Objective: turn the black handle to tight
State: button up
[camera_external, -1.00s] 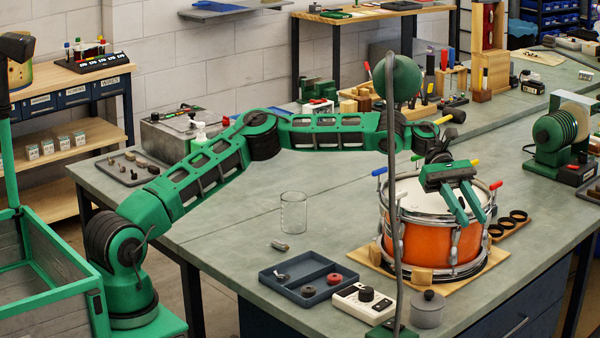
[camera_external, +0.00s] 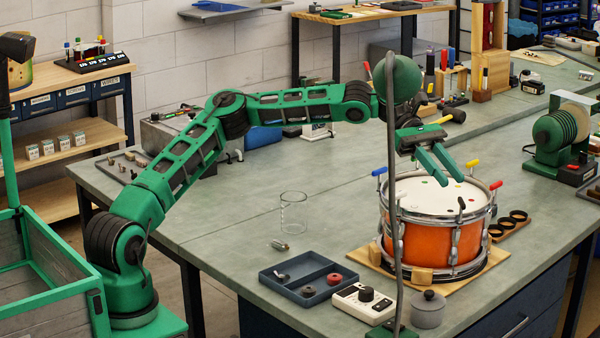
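The orange snare drum (camera_external: 425,242) stands on a wooden board (camera_external: 372,262) at the bench's right front. The black handle (camera_external: 461,203) stands roughly upright at the front right of its rim. A blue handle (camera_external: 380,171), a yellow handle (camera_external: 472,163) and a red handle (camera_external: 496,185) sit at other places around the rim. My gripper (camera_external: 450,181) is above the drum head, up and left of the black handle and clear of it. Its two fingers are apart with nothing between them. Any tightness mark at the black handle is too small to read.
A thin grey post (camera_external: 392,200) rises in front of the drum's left side. A blue-grey tray (camera_external: 300,290), a white device (camera_external: 362,302) and a lidded grey pot (camera_external: 428,309) lie at the front. A glass beaker (camera_external: 293,212) stands left. The middle bench is clear.

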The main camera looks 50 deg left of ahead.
jog(key=w+r+m+t, duration=0.1)
jog(key=w+r+m, duration=0.1)
jog(key=m, duration=0.8)
jog(key=w+r+m+t+h, duration=0.1)
jog(key=w+r+m, duration=0.2)
jog(key=m, duration=0.8)
jog(key=shift+w, duration=1)
jog(key=shift+a, duration=0.1)
